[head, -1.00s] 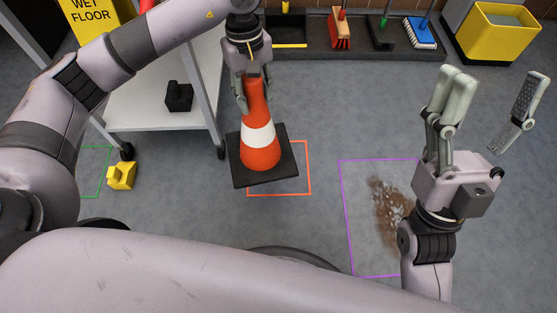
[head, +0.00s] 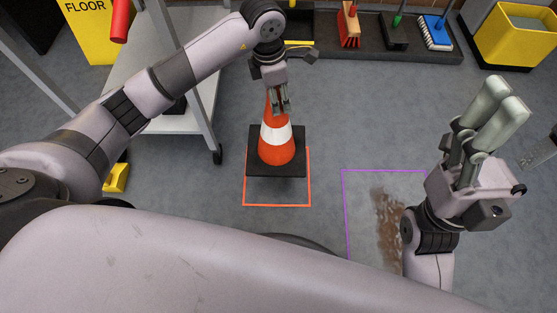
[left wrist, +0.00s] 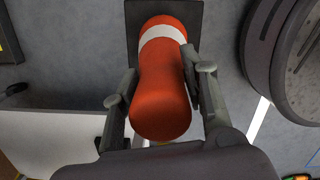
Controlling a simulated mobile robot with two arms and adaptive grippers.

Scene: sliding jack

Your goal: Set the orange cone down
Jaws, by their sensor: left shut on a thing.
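In the left wrist view the cone (left wrist: 160,95) lies between both fingers. A dark shadow shows below the base's front edge, so the base looks slightly above the floor. The base covers the back part of the orange floor outline (head: 277,205) in the picture. My right gripper (head: 515,130) is held at the right, empty, with its fingers apart.
A grey cart (head: 190,75) stands left of the cone, its leg and caster close by. A yellow block (head: 117,178) lies on the floor at left. A purple outline (head: 345,210) surrounds a brown spill (head: 388,225). A brush tray (head: 385,40) and yellow bucket (head: 515,35) stand behind.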

